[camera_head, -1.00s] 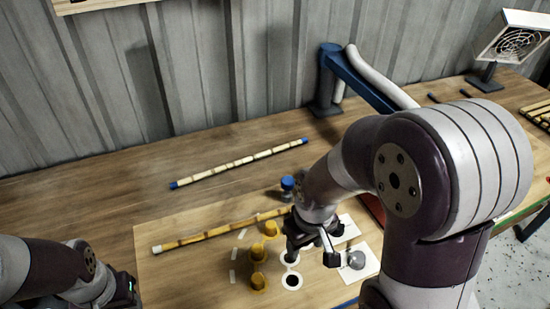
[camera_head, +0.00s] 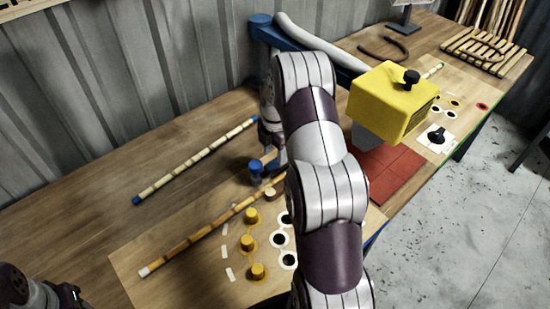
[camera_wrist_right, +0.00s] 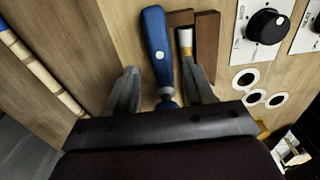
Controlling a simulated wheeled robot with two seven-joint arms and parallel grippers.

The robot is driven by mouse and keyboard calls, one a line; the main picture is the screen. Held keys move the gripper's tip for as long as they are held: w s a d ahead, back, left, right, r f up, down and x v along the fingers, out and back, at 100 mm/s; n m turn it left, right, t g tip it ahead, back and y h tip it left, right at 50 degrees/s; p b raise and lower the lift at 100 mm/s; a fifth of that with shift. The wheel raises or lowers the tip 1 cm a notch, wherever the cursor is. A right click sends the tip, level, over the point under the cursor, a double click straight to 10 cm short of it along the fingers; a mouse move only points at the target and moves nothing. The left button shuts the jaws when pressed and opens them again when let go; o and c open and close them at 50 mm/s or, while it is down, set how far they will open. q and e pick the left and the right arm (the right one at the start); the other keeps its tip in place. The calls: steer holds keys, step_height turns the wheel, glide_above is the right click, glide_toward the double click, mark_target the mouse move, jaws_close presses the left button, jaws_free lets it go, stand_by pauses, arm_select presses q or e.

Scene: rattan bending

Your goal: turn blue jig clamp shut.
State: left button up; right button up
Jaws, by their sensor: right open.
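The blue jig clamp (camera_head: 262,168) stands at the back edge of the light jig board (camera_head: 185,285). In the right wrist view its long blue handle (camera_wrist_right: 156,45) lies between the fingers of my right gripper (camera_wrist_right: 162,90). The fingers are open, one on each side, with no clear grip on the handle. A pale-ended stick (camera_wrist_right: 185,42) and brown wooden blocks (camera_wrist_right: 207,48) are just right of the handle. In the head view my right gripper (camera_head: 270,148) is at the clamp, partly hidden by my arm. A scorched rattan pole (camera_head: 195,238) runs across the board towards the clamp.
Yellow pegs (camera_head: 250,215) and white-ringed holes (camera_head: 279,239) are on the board. Another rattan pole (camera_head: 195,160) with blue ends lies behind. A yellow box (camera_head: 393,100) is above red tiles (camera_head: 388,172) at right. A black knob (camera_wrist_right: 267,27) shows in the wrist view. The table's left is clear.

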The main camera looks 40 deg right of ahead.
mark_target(276, 161)
step_height(276, 161, down, 3)
steer(key=shift+s+d+r, duration=0.1)
steer(key=shift+s+r, duration=0.05)
steer(key=shift+r, duration=0.05)
steer(key=shift+f, duration=0.4)
jaws_close()
